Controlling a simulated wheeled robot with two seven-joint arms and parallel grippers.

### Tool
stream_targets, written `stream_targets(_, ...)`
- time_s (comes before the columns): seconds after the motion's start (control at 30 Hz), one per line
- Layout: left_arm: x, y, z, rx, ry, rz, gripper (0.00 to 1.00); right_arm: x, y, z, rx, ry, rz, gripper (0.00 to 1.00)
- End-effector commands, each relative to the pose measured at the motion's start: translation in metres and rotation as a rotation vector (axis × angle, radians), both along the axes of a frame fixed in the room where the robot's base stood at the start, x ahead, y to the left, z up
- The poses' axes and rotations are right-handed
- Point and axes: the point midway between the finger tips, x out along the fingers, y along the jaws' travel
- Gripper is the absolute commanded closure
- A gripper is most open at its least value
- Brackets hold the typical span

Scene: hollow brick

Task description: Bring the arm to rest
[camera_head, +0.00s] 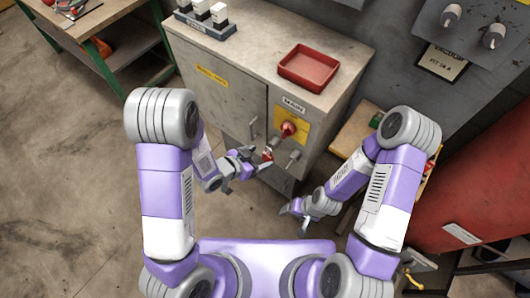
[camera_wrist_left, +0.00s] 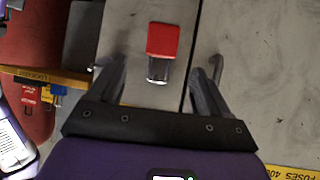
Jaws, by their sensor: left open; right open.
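My left gripper (camera_head: 257,160) is open in front of the grey cabinet (camera_head: 222,112). A small red padlock-like piece (camera_head: 267,153) shows just beyond its fingertips. In the left wrist view the red piece (camera_wrist_left: 162,40) has a shiny metal part below it and lies ahead, between the lines of the two open fingers (camera_wrist_left: 160,85). Nothing shows held between the fingers. My right gripper (camera_head: 297,212) is open and empty, lower and to the right, in front of the cabinet's lower right side. Both arms are bent forward.
A red rotary switch (camera_head: 288,130) on a yellow plate and a door handle (camera_head: 254,127) stick out of the cabinet front. A red tray (camera_head: 308,68) sits on top. A green-framed bench (camera_head: 107,40) stands at upper left, a red cylinder (camera_head: 490,165) at right. Floor at left is clear.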

Motion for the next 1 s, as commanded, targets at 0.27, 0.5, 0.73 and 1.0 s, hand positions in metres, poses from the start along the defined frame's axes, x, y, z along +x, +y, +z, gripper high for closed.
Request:
stream_targets(0.27, -0.006, 0.01, -0.002, 0.007, 0.026, 0.023, 0.22, 0.0, 0.0, 0.001, 0.0, 0.0, 0.0, 0.26)
stream_targets(0.5, -0.041, 0.058, -0.086, 0.055, 0.41, 0.356, 0.22, 0.0, 0.0, 0.001, 0.0, 0.0, 0.0, 0.26)
stream_targets(0.73, -0.116, 0.071, -0.142, 0.023, 0.89, 0.661, 0.22, 0.0, 0.0, 0.001, 0.0, 0.0, 0.0, 0.26)
stream_targets(1.0, -0.146, 0.063, -0.15, -0.013, 1.078, 0.753, 0.22, 0.0, 0.0, 0.001, 0.0, 0.0, 0.0, 0.26)
